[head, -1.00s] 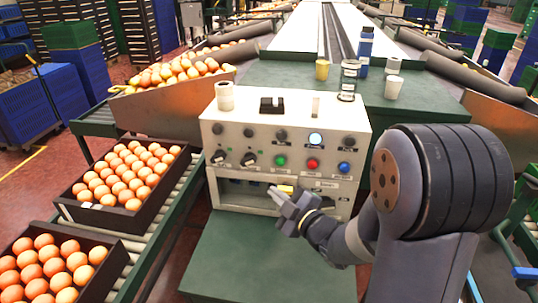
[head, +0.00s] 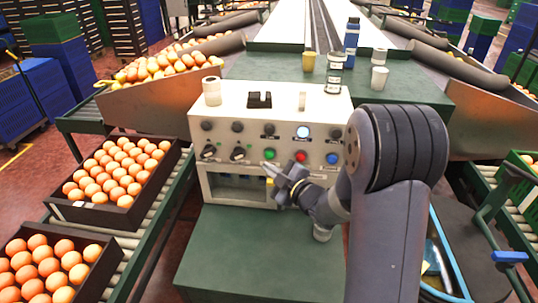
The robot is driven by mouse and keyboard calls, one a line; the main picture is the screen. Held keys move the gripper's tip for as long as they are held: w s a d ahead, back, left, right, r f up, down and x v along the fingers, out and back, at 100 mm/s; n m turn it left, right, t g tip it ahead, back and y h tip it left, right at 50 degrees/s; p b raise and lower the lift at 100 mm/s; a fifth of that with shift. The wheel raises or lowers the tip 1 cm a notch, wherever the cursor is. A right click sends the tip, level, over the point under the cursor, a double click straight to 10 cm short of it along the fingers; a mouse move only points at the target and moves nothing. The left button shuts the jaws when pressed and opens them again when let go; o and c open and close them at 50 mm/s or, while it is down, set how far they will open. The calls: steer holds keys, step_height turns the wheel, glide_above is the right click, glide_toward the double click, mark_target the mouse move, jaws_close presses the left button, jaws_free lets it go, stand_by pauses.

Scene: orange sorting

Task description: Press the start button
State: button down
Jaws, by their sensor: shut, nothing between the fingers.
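The control box (head: 230,125) is cream coloured and stands on a green bench, its front panel facing me. The panel carries a green button (head: 269,154), a red button (head: 301,156) and a blue button (head: 332,158) in a row, with a lit white lamp (head: 303,132) above the red one. Labels are too small to read, so I cannot tell which is marked start. My gripper (head: 267,172) is shut and empty, its tip just below the green button. I cannot tell whether it touches the panel. My wrist hides part of the lower front of the box.
Two black knobs (head: 208,152) sit left of the green button. Crates of oranges (head: 75,212) stand on the left roller conveyor. A white roll (head: 211,92) stands on the box; cups and bottles (head: 351,35) stand behind.

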mark_target(265, 157)
steer(key=shift+w+d, duration=0.15)
steer(key=shift+w, duration=0.6)
steer(key=shift+w, duration=0.1)
stand_by(1.5)
steer(key=shift+w+d+b, duration=0.1)
steer(key=shift+w+b, duration=0.2)
steer(key=shift+w+d, duration=0.1)
steer(key=shift+w, duration=0.45)
stand_by(0.6)
stand_by(0.4)
steer(key=shift+s+a+b, duration=0.2)
steer(key=shift+s+b, duration=0.4)
steer(key=shift+s, duration=0.4)
steer(key=s+b, duration=0.1)
steer(key=s, duration=0.1)
steer(key=s+a+b, duration=0.1)
steer(key=s, duration=0.2)
